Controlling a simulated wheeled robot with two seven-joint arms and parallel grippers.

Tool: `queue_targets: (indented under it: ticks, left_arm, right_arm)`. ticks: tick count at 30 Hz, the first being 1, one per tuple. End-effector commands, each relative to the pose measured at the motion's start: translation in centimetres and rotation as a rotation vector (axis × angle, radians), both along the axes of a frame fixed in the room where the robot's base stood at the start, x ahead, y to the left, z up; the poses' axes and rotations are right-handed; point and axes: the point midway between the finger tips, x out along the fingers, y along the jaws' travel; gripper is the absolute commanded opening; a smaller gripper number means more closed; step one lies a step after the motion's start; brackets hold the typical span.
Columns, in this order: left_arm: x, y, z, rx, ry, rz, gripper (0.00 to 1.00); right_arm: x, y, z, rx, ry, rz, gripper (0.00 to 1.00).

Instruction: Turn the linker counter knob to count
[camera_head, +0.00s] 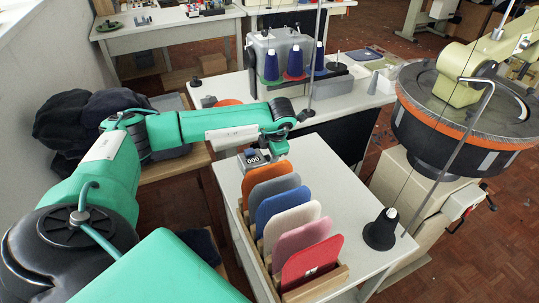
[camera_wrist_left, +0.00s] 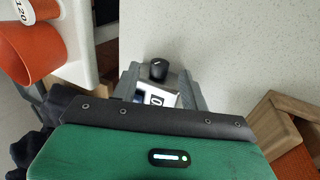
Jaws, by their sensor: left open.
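My left gripper (camera_head: 264,152) is over the counter, pointing down. In the left wrist view, its two grey fingers (camera_wrist_left: 160,78) are apart, one on each side of the knob and counter. I cannot tell whether they touch the knob. My right gripper is not in view.
A wooden rack (camera_head: 318,284) of several coloured panels stands close to the counter. A dark thread cone (camera_head: 380,232) stands on the table's right side. A grey machine with blue cones (camera_head: 293,62) is behind. A round linking machine (camera_head: 465,120) stands to the right.

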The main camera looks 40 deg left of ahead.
Motion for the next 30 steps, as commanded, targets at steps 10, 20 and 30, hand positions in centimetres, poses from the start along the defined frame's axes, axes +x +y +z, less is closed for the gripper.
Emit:
queue_targets:
  ticks: [10, 20, 30]
  left_arm:
    - [-1.1, -2.4, 7.5, -0.001, -0.006, -0.001, 0.45]
    - [-1.7, -3.4, 10.6, 0.0, -0.002, -0.001, 0.45]
    - [-1.7, -3.4, 10.7, -0.001, -0.002, -0.001, 0.45]
  right_arm:
    - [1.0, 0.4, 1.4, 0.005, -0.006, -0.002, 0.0]
    - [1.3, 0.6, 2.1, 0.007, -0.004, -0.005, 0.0]
    - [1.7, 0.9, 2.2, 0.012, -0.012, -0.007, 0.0]
